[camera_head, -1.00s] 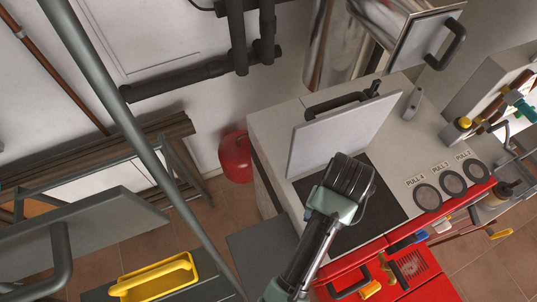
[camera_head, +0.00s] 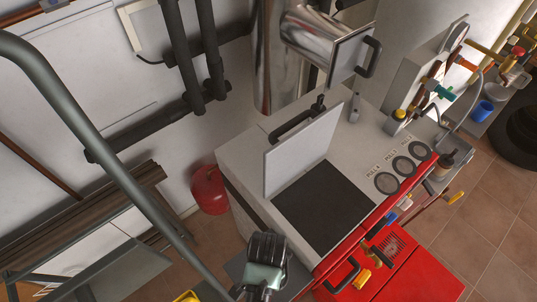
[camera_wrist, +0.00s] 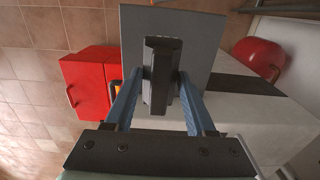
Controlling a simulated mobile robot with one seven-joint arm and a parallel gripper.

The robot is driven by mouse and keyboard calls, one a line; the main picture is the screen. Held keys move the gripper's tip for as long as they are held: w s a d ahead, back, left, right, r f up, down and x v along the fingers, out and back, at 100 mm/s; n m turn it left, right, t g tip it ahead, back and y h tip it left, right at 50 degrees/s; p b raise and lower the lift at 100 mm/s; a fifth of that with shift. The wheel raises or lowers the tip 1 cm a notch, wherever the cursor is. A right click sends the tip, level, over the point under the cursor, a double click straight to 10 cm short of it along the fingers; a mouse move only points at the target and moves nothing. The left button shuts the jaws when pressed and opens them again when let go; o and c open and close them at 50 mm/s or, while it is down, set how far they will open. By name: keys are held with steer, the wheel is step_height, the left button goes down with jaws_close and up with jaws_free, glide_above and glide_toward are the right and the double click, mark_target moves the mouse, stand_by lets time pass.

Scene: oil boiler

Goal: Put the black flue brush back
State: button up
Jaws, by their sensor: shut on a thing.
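My gripper (camera_head: 265,255) is low in the head view, by the front left corner of the boiler. The boiler's white top (camera_head: 235,150) has a raised pale lid (camera_head: 300,150) beside a dark plate (camera_head: 325,205).
The boiler's red front (camera_head: 415,275) has a black handle (camera_head: 345,275). A red rounded vessel (camera_head: 210,190) stands left of the boiler. A yellow tray (camera_head: 186,297) shows at the bottom edge. A grey rail (camera_head: 110,155) crosses the left side. A flue door (camera_head: 353,57) hangs above.

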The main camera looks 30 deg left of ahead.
steer(key=shift+f, duration=3.95)
steer(key=shift+f, duration=0.2)
steer(key=o, duration=1.2)
steer(key=shift+r, duration=0.1)
step_height(320, 180, up, 12)
steer(key=shift+r, duration=0.1)
